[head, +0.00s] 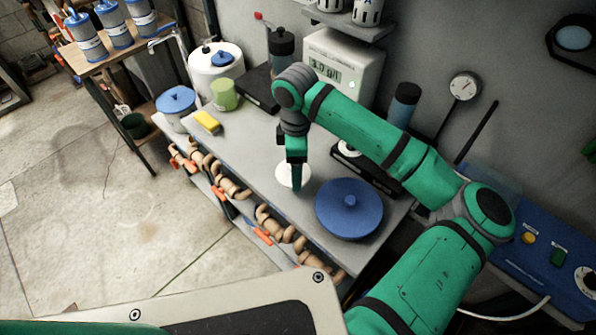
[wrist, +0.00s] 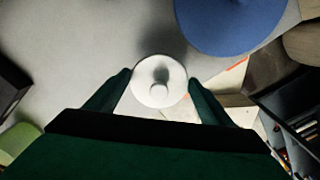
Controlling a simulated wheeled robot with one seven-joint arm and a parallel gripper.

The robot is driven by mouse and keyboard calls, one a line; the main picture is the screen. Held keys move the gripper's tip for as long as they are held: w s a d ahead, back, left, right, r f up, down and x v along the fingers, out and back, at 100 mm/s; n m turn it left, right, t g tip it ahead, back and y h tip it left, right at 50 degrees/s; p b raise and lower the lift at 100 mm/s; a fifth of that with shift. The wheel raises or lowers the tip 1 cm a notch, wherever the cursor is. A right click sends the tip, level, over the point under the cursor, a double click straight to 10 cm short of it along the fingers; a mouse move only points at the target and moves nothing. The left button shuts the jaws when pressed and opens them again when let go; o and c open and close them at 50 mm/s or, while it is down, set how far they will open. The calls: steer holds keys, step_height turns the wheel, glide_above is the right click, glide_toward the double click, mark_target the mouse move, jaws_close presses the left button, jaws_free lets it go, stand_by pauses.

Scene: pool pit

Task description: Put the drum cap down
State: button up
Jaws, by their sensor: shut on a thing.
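A round white cap with a small knob, which I take for the drum cap (head: 283,176), is at my gripper over the grey bench, near its front edge. In the wrist view the cap (wrist: 145,91) fills the space between the two green fingers of my gripper (wrist: 158,78), one at each side of its rim. My gripper (head: 297,187) points down in the head view and partly covers the cap. I cannot tell whether the cap touches the bench top (head: 250,150) or hangs just above it.
A large blue round lid (head: 349,209) lies close right of the cap. Bare bench lies between sponge and cap.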

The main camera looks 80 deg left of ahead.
steer(key=shift+w+a+f, duration=0.2)
steer(key=shift+a+f, duration=0.2)
steer(key=shift+f, duration=0.15)
steer(key=shift+w+a+f, duration=0.15)
steer(key=shift+a+f, duration=0.2)
steer(key=shift+f, duration=0.2)
step_height(320, 180, down, 3)
steer(key=shift+w+a+f, duration=0.1)
steer(key=o, duration=1)
steer(key=shift+f, duration=0.15)
steer(key=shift+o, duration=0.2)
step_height(320, 180, up, 11)
steer(key=shift+f, duration=0.1)
steer(key=shift+r, duration=0.8)
